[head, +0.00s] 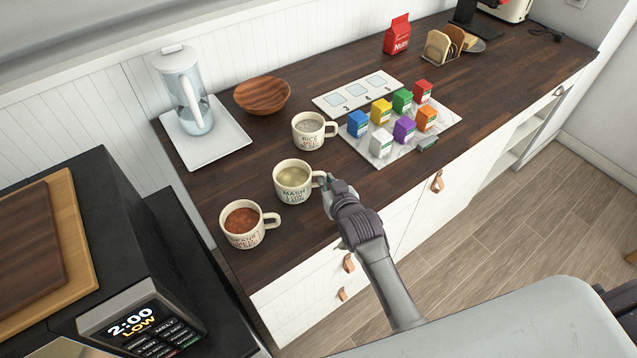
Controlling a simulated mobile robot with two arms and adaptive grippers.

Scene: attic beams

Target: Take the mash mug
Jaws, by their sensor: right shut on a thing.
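The mash mug (292,184) is cream, with dark lettering and pale yellowish contents. It stands upright on the dark wooden counter in the head view, between two other mugs. My right gripper (326,184) is at the mug's right side, shut on its handle. The fingers hide most of the handle. My left gripper is not in view.
A mug with red-brown contents (241,222) stands at the front left, and a mug with greyish contents (310,129) behind. A marble board (447,122) holds several coloured boxes. A wooden bowl (262,94) and a pitcher (188,95) on a white tray (221,143) stand farther back.

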